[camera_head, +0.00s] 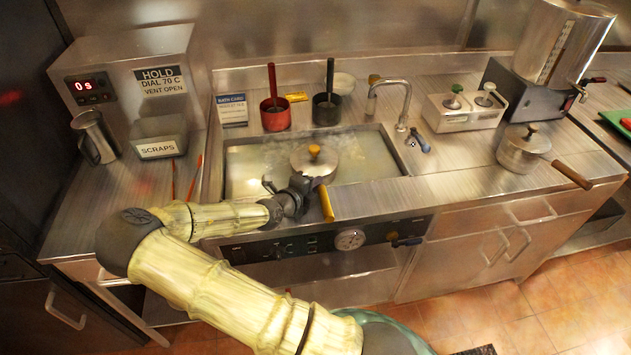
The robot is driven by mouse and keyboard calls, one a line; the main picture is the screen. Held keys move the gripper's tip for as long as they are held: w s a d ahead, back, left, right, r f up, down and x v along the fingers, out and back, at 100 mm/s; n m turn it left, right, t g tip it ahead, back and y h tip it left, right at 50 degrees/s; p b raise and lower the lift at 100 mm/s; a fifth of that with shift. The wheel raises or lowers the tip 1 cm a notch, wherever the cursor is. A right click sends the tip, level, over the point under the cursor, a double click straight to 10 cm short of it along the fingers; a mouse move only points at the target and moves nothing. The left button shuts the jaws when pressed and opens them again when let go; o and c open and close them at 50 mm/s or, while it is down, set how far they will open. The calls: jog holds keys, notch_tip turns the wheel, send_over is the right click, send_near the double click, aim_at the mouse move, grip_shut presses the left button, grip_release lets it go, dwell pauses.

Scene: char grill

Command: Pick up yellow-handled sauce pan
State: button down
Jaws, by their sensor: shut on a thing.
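The yellow-handled sauce pan (302,163) is in the sunken water bath, with its lid on and a yellow knob on top. Its yellow handle (326,204) points toward the front edge of the counter. My gripper (312,185) is at the near side of the pan, shut on the handle close to the pan body. The gripper partly hides the pan's near side and the handle's root. I cannot tell whether the pan is raised off the bath floor.
A red pot (275,117) and a dark pot (327,111) stand behind the bath (380,163). A faucet (403,105) rises at its back right. Another lidded pan (520,152) with a brown handle stands right. A scraps bin (158,142) and metal jug (95,138) stand left.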

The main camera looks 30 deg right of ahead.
jog(key=shift+r, duration=0.15)
jog(key=shift+w+r, duration=0.1)
dwell(0.3)
notch_tip(320, 180, up, 10)
jog(key=shift+b, duration=0.35)
dwell(0.8)
